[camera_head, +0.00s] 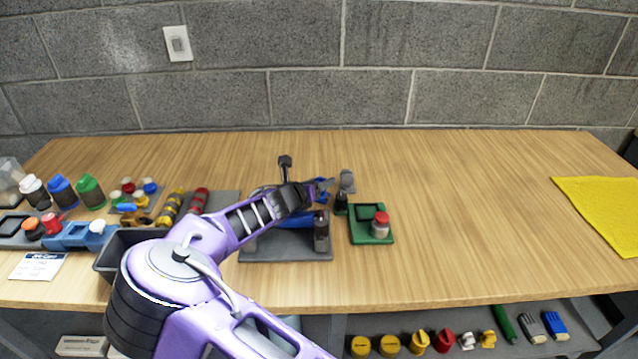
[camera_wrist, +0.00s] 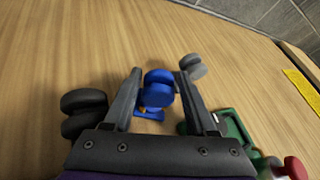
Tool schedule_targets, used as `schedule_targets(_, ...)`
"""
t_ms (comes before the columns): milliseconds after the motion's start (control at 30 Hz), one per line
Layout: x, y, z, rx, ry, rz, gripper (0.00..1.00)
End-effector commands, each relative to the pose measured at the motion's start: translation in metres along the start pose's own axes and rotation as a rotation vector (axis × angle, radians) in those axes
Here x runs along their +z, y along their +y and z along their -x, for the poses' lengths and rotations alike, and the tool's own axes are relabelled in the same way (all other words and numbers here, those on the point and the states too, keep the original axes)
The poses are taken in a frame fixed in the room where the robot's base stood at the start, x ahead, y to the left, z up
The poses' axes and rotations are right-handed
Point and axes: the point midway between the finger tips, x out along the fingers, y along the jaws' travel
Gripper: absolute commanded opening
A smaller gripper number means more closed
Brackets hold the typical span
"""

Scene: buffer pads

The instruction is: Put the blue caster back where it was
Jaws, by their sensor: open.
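The blue caster (camera_wrist: 158,88) shows in the wrist view between the two fingers of my gripper (camera_wrist: 158,76), with its blue base below it. In the head view the blue caster (camera_head: 322,193) is partly hidden by my gripper (camera_head: 324,187), over the middle of the table. My gripper is open, one finger on each side of the caster; a gap shows beside the left finger, and I cannot tell whether the right one touches. The caster looks upright on the wood.
A grey pad (camera_head: 258,253) lies under my arm. The table farther right is clear up to a yellow cloth (camera_head: 605,210).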

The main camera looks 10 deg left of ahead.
Motion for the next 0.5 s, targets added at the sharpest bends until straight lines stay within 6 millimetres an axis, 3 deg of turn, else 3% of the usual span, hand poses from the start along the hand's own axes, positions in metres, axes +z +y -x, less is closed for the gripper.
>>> schedule_targets(67, 0.012, -0.004, 0.005, 0.0, -0.001, -0.001, 0.57)
schedule_targets(500, 0.009, -0.002, 0.097, 0.004, 0.0, -0.001, 0.57)
